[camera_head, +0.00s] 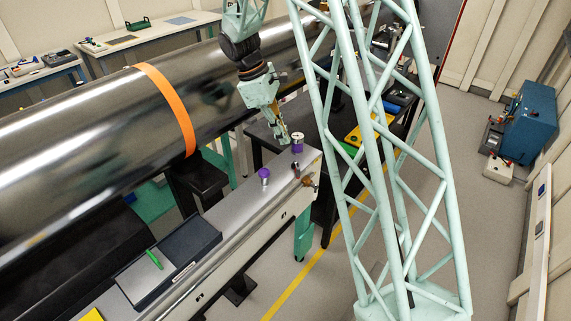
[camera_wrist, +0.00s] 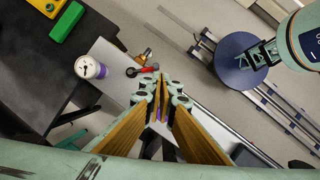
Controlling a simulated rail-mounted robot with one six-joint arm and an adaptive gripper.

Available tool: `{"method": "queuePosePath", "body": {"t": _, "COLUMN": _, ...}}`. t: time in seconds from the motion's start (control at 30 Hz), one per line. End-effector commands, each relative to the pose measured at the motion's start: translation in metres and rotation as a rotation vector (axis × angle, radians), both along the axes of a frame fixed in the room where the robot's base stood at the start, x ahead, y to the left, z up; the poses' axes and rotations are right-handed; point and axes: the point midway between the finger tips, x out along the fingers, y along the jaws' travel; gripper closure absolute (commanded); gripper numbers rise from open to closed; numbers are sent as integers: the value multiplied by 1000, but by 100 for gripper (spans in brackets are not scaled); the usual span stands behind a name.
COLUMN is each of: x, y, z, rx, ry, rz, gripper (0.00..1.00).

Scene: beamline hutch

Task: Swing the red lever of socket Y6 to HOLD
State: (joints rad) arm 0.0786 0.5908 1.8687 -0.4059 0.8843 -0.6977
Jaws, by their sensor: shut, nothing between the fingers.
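My gripper (camera_head: 283,138) points down over the far end of the silver bench; its fingers also show in the wrist view (camera_wrist: 160,88), shut and empty. A small red lever (camera_wrist: 149,69) lies just beyond the fingertips in the wrist view, apart from them in the picture, next to a black round part (camera_wrist: 131,72) and a brass fitting (camera_wrist: 144,54). The brass fitting (camera_head: 308,181) shows at the bench edge in the head view. A purple-collared part with a white round top (camera_wrist: 90,67) stands left of the lever; I cannot read any Y6 or HOLD marking.
Another purple-collared part (camera_head: 264,174) stands nearer on the silver bench (camera_head: 230,210). A large dark pipe with an orange band (camera_head: 167,105) runs behind it. A black table (camera_wrist: 35,75) with yellow and green boxes adjoins the bench end. The mint lattice column (camera_head: 400,170) is mine.

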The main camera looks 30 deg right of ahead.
Motion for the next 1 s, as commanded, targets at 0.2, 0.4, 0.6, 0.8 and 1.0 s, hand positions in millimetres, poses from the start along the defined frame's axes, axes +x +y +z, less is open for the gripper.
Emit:
{"method": "queuePosePath", "body": {"t": 0.2, "x": 10, "y": -7, "z": -22, "rx": -2, "ry": 33, "rz": 36, "gripper": 100}}
{"method": "queuePosePath", "body": {"t": 0.4, "x": 16, "y": -11, "z": -34, "rx": -4, "ry": 49, "rz": 56, "gripper": 100}}
{"method": "queuePosePath", "body": {"t": 0.6, "x": 17, "y": -12, "z": -37, "rx": -4, "ry": 53, "rz": 61, "gripper": 100}}
{"method": "queuePosePath", "body": {"t": 0.8, "x": 17, "y": -12, "z": -37, "rx": -4, "ry": 53, "rz": 62, "gripper": 100}}
{"method": "queuePosePath", "body": {"t": 1.0, "x": 17, "y": -12, "z": -38, "rx": -4, "ry": 53, "rz": 62, "gripper": 100}}
